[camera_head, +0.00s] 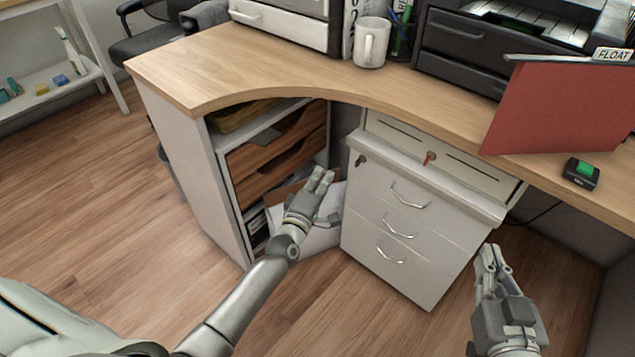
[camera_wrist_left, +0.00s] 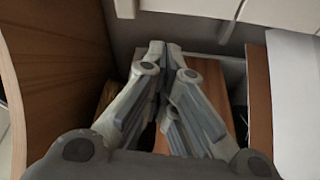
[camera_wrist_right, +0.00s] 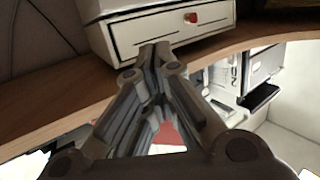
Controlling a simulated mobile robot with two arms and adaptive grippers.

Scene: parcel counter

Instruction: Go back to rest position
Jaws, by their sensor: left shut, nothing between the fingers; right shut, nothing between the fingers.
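My left gripper (camera_head: 322,180) is in front of the opening under the curved desk, left of the white drawer cabinet. Its fingers are shut and empty, as the left wrist view also shows (camera_wrist_left: 160,52). My right gripper (camera_head: 488,258) is below the desk edge, near the lower right side of the drawer cabinet in the picture. Its fingers are shut with nothing between them, as the right wrist view also shows (camera_wrist_right: 156,55). Both arms reach forward from the lower part of the head view.
The wooden desk (camera_head: 235,75) carries a white mug (camera_head: 371,45), a red folder (camera_head: 565,105) and a black device with a green button (camera_head: 581,172). The drawer cabinet (camera_head: 385,255) stands beneath. Wooden floor (camera_head: 100,185) is clear at left.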

